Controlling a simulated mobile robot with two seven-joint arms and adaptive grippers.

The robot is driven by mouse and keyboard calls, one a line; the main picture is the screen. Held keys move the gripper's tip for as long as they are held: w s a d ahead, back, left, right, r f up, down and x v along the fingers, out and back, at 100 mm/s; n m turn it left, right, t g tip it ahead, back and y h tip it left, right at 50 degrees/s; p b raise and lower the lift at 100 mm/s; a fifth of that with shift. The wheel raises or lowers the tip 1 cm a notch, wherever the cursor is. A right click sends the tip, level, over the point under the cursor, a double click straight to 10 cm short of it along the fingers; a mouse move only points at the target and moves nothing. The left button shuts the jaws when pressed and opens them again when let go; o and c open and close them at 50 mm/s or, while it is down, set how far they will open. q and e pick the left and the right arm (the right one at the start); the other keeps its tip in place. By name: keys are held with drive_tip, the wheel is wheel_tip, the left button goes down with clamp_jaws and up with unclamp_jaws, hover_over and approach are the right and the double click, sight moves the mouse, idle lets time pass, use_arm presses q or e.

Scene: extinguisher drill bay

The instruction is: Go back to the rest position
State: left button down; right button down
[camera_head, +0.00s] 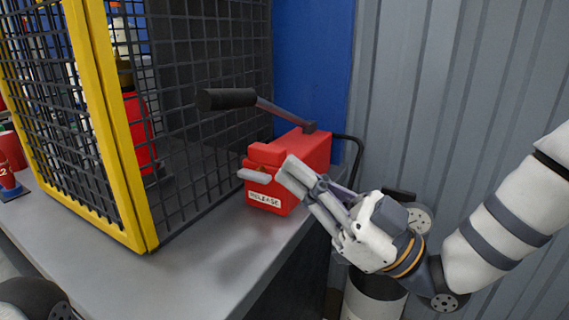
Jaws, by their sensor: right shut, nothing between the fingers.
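My right gripper (284,174) is shut and empty. Its fingertips are in front of the right part of a red release box (308,150), close to the box's grey front tab (254,176); I cannot tell whether they touch it. The box has a "RELEASE" label and a lever with a black grip (226,99) that points left. My right arm comes in from the right edge. A dark rounded part at the lower left corner looks like my left arm; no left gripper fingers show.
The box stands on a grey bench (190,275) beside a yellow-framed mesh cage (142,240). A red extinguisher (140,135) is inside the cage. A small red item marked 2 (6,178) is at the far left. A corrugated wall (410,90) is behind. A pale bin (372,300) stands below my arm.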

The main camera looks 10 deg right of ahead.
idle(0.5)
